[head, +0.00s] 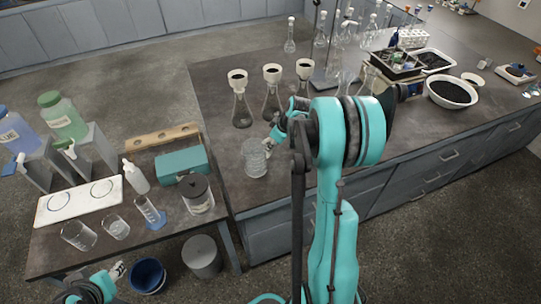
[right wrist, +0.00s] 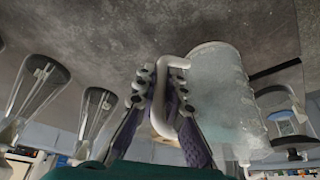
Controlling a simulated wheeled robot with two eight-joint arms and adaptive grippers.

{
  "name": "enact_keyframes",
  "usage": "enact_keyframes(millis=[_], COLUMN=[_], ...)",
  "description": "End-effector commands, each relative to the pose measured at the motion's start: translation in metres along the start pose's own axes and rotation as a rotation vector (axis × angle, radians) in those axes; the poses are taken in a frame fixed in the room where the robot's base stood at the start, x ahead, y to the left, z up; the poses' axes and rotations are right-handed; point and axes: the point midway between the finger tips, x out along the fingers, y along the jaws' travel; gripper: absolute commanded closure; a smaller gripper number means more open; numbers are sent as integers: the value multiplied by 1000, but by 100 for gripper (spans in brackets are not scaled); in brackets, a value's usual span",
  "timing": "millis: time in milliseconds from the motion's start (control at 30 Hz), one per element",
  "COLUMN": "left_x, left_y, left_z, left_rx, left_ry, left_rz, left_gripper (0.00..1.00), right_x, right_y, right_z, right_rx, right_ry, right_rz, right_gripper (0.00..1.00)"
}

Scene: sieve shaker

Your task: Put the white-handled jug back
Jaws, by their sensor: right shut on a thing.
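The jug (head: 254,158) is clear with a white handle (right wrist: 163,95). It is upright at the left end of the long bench, close to its edge; I cannot tell whether its base touches the top. My right gripper (head: 272,140) is at the jug's right side, shut on the handle. In the right wrist view the fingers (right wrist: 160,78) lie on both sides of the handle, and the jug body (right wrist: 222,100) is to their right. My left gripper (head: 118,270) is low at the bottom left, away from the jug; its jaw opening is unclear.
Several flasks with funnels, one of them a flask (head: 242,110), stand behind the jug. The side table (head: 100,245) at left holds a lidded jar (head: 197,195), a teal box (head: 182,165), bottles and beakers. A white bowl (head: 452,92) of dark grains sits far right.

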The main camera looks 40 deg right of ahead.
Motion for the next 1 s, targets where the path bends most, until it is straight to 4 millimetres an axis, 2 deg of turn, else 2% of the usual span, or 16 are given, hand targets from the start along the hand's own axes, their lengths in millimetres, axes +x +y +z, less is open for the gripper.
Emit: enact_keyframes(millis=[133,333,733,800,833,1000], left_x=[4,13,15,15,15,15], left_y=[0,0,0,0,0,0], left_z=[3,10,11,11,11,10], left_rx=[0,0,0,0,0,0], left_ry=[0,0,0,0,0,0], left_rz=[0,0,0,0,0,0], left_gripper=[60,60,60,60,60,60], right_x=[10,35,40,40,39,39], right_y=[0,0,0,1,1,0], right_z=[3,14,17,17,17,17], right_rx=[1,1,1,0,0,0], right_ry=[0,1,1,0,0,0], right_rz=[0,0,0,1,1,1], right_gripper=[100,100,100,77,69,69])
